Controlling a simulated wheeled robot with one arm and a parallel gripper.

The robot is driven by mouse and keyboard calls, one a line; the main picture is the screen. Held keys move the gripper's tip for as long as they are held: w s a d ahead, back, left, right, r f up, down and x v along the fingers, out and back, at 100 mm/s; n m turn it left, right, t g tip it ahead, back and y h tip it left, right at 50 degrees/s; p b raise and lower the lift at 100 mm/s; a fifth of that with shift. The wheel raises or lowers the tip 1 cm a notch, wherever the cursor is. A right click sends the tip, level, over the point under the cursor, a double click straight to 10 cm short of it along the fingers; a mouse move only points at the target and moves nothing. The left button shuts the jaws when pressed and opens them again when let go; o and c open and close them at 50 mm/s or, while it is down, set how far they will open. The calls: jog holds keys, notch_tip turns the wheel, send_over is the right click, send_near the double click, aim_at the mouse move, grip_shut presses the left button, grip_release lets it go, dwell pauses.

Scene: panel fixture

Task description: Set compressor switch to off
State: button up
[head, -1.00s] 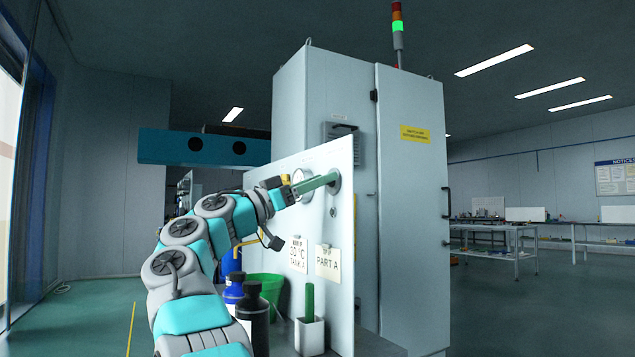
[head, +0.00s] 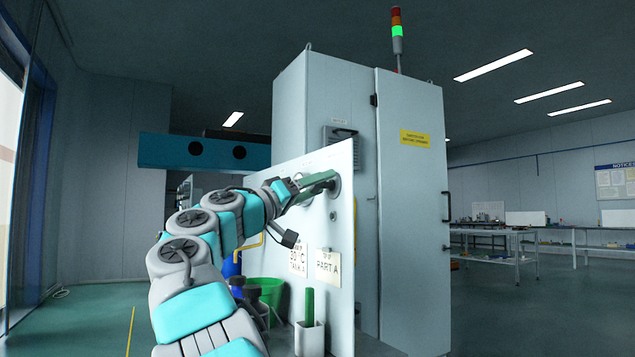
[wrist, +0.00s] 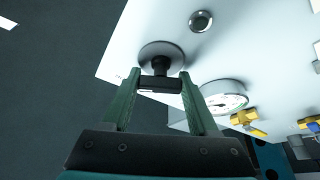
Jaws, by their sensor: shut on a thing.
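A rotary switch with a round grey base (wrist: 175,49) is on the white panel, and its dark handle (wrist: 160,84) sticks out towards my gripper. In the wrist view my gripper (wrist: 160,80) has its two green fingers on either side of the handle, shut on it. In the head view my gripper (head: 318,185) is at the upper right part of the panel, and the switch base (head: 335,188) shows just beyond the fingertips. The fingers hide most of the handle there. I cannot read any switch position marks.
The white panel (head: 340,225) also bears a round metal fitting (wrist: 201,22), a gauge (wrist: 225,101) and yellow valves (wrist: 244,117). Paper labels (head: 328,267) hang lower. A green bucket (head: 270,290) and a white holder (head: 309,340) stand below. A tall grey cabinet (head: 412,220) stands behind.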

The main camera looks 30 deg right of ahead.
jog(key=n+p, duration=0.2)
jog(key=n+t+y+p, duration=0.1)
jog(key=n+p, duration=0.1)
jog(key=n, duration=0.1)
jog(key=shift+s+r+t+y, duration=0.1)
jog(key=shift+r+t+y, duration=0.2)
jog(key=shift+r, duration=0.1)
jog(key=n+y+p, duration=0.1)
jog(key=n+p, duration=0.2)
jog(key=shift+f+t, duration=0.1)
jog(key=shift+t, duration=0.2)
jog(key=n+y+p, duration=0.1)
jog(key=n, duration=0.1)
jog(key=shift+f+n, duration=0.2)
jog(key=shift+n, duration=0.2)
jog(key=shift+f+n+y, duration=0.15)
jog(key=shift+n+y, duration=0.45)
jog(key=shift+n, duration=0.8)
jog(key=o, duration=1.4)
